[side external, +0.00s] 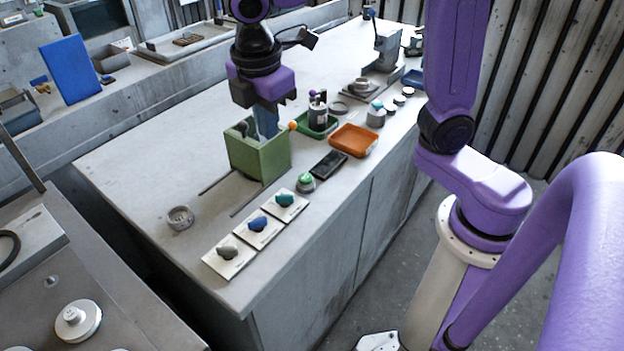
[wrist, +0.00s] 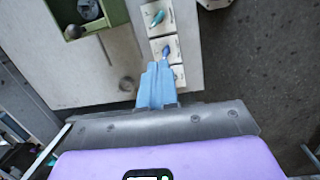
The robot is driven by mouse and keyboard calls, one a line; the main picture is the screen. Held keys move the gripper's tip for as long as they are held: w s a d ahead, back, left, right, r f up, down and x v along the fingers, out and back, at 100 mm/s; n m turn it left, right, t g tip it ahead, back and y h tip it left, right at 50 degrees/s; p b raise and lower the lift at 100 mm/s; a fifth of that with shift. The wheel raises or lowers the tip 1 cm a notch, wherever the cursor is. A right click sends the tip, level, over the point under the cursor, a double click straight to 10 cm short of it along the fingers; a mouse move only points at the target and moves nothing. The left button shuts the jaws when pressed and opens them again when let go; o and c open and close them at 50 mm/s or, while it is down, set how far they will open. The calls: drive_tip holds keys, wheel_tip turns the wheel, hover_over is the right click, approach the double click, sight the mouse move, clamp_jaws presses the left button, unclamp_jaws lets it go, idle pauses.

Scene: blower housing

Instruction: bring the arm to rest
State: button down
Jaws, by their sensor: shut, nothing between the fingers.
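The box holds a dark round piece (wrist: 75,31) and a grey-blue piece (wrist: 88,9). The gripper's height above the bench cannot be told exactly.
Three white plates with a grey knob (side external: 229,253), a blue knob (side external: 257,224) and a teal knob (side external: 285,198) line the front edge. A green button (side external: 306,180), black slab (side external: 328,163), orange tray (side external: 355,141) and bottle (side external: 318,112) stand right. A grey ring (side external: 180,217) lies left.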

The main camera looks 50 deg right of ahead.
drive_tip(key=s+d+f+m+y, duration=0.1)
drive_tip(key=s+d+f+m, duration=0.1)
drive_tip(key=s+d, duration=0.3)
drive_tip(key=s+d+f+m+y, duration=0.1)
drive_tip(key=s+d+f, duration=0.3)
drive_tip(key=s, duration=1)
drive_tip(key=shift+s+d+f+m+g, duration=0.15)
drive_tip(key=shift+d+f+m+g, duration=0.2)
drive_tip(key=shift+d+m, duration=0.4)
drive_tip(key=c, duration=1.8)
unclamp_jaws()
drive_tip(key=shift+a+r, duration=0.1)
